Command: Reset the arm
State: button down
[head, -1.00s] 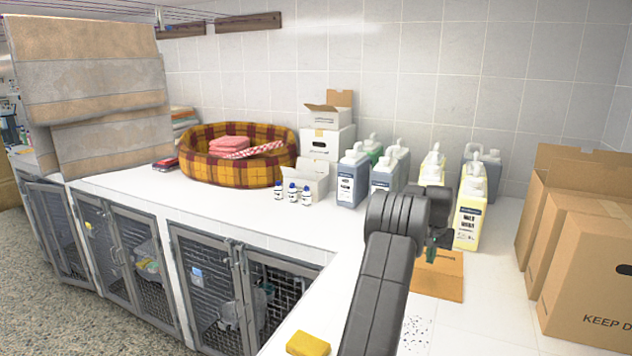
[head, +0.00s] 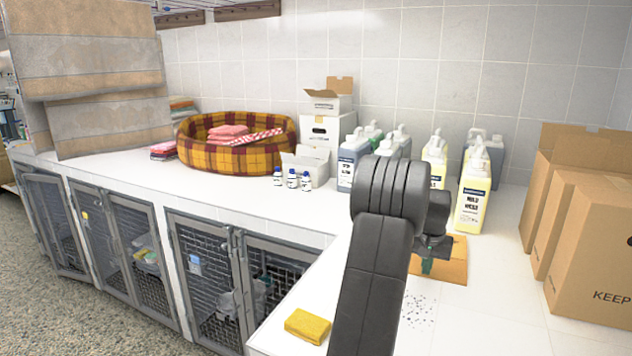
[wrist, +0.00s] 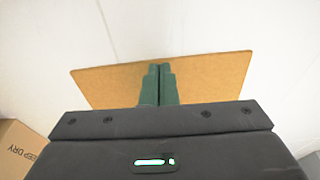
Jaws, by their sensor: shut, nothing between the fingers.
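My gripper (wrist: 160,70) shows in the wrist view with its two green fingers together and nothing between them. It points toward a flat brown cardboard piece (wrist: 215,75) on the white counter. In the head view my gripper (head: 428,266) is partly hidden behind my arm, over the same cardboard piece (head: 453,262). The gap between fingertips and cardboard cannot be told.
Bottles (head: 472,198) stand behind the arm. Cardboard boxes (head: 590,245) stand at the right. A yellow sponge (head: 307,326) lies near the front edge. A plaid pet bed (head: 237,157) sits at the back left. Wire-doored kennels (head: 205,280) are below the counter.

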jog(key=shift+s+a+r+b, duration=0.1)
jog(key=shift+s+a+b, duration=0.3)
jog(key=shift+s, duration=0.3)
jog(key=shift+s+a+f+b, duration=0.1)
jog(key=shift+s+a+b, duration=0.25)
jog(key=shift+s+b, duration=0.3)
jog(key=shift+s+a+r+b, duration=0.1)
jog(key=shift+s+a+b, duration=0.25)
jog(key=shift+s, duration=0.4)
jog(key=shift+a, duration=0.15)
